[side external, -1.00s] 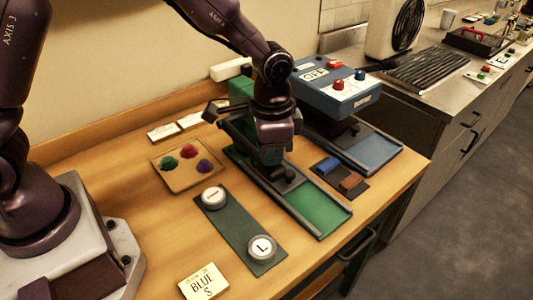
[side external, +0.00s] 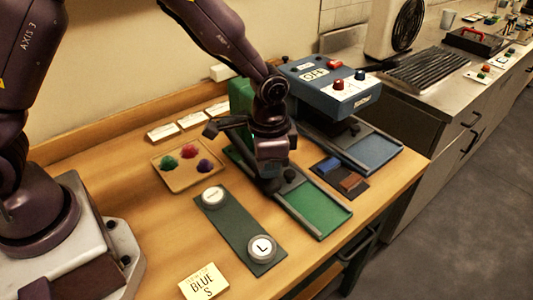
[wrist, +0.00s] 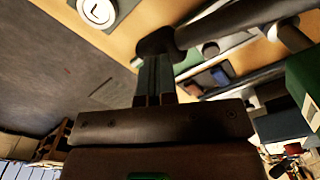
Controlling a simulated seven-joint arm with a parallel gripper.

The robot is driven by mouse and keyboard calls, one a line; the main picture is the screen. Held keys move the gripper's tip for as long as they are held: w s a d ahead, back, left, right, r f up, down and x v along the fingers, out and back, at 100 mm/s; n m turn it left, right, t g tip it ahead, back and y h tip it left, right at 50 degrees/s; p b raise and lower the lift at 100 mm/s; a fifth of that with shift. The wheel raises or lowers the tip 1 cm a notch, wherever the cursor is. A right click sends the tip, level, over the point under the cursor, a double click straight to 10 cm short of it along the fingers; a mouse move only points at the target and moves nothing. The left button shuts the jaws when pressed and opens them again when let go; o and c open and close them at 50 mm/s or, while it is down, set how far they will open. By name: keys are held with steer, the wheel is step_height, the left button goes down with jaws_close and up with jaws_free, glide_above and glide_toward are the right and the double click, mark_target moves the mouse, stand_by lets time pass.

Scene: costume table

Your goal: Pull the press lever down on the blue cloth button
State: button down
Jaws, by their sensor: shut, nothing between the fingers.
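A green press (side external: 241,95) stands at the back of the wooden table, with its green bed (side external: 316,208) reaching toward the front. My gripper (wrist: 155,62) is shut and empty, pointing at a dark lever knob (wrist: 157,42) in the wrist view; they overlap, and I cannot tell if they touch. A dark lever end (side external: 211,130) shows left of my gripper in the side view. My arm hides much of the press head, and my fingertips are hard to see there. I see no blue cloth button clearly. A card (side external: 204,283) reads "BLUE S".
A blue press (side external: 328,82) marked "OFF" stands right of the green one. A tray (side external: 166,179) holds green, red and purple pieces. A dark green strip (side external: 237,228) carries two white round dies, one marked L. A dark tray (side external: 347,191) holds blue and brown blocks.

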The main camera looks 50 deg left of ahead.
steer(key=shift+a+f, duration=0.2)
steer(key=shift+f, duration=0.5)
steer(key=shift+a+f, duration=0.15)
steer(key=shift+f, duration=0.3)
stand_by(0.8)
step_height(320, 180, up, 15)
steer(key=shift+r, duration=0.15)
stand_by(1.0)
steer(key=s+a+r+n+t, duration=0.2)
steer(key=s+a+r+n, duration=0.1)
steer(key=s, duration=0.6)
steer(key=s+a+r+n+t, duration=0.3)
steer(key=s+a+r, duration=0.3)
steer(key=s, duration=0.3)
steer(key=shift+a+r+t, duration=0.15)
steer(key=shift+a+t, duration=0.1)
steer(key=shift+t, duration=0.05)
